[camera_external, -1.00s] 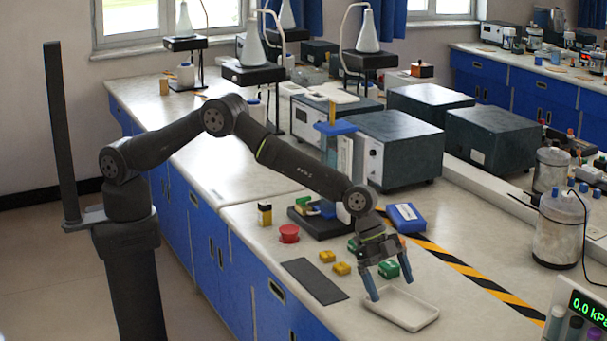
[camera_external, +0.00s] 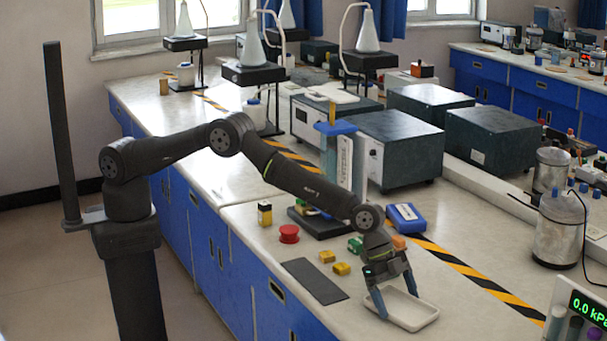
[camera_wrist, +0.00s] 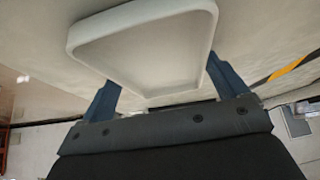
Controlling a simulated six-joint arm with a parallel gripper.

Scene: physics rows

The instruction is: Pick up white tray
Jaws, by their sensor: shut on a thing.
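The white tray (camera_external: 407,311) is a shallow rectangle near the front edge of the bench. My gripper (camera_external: 398,305) reaches down to it with its two blue fingers at the tray's long sides. In the wrist view the tray (camera_wrist: 147,15) fills the top middle, and my gripper (camera_wrist: 160,85) has one finger at each side of it. The gripper is shut on the tray. I cannot tell whether the tray's underside is clear of the bench.
A dark flat mat (camera_external: 314,280) and yellow blocks (camera_external: 341,268) lie left of the tray. A red button (camera_external: 288,233) and a blue box (camera_external: 405,217) stand farther back. Striped tape (camera_external: 470,273) runs to the right. A pressure display (camera_external: 587,307) stands at lower right.

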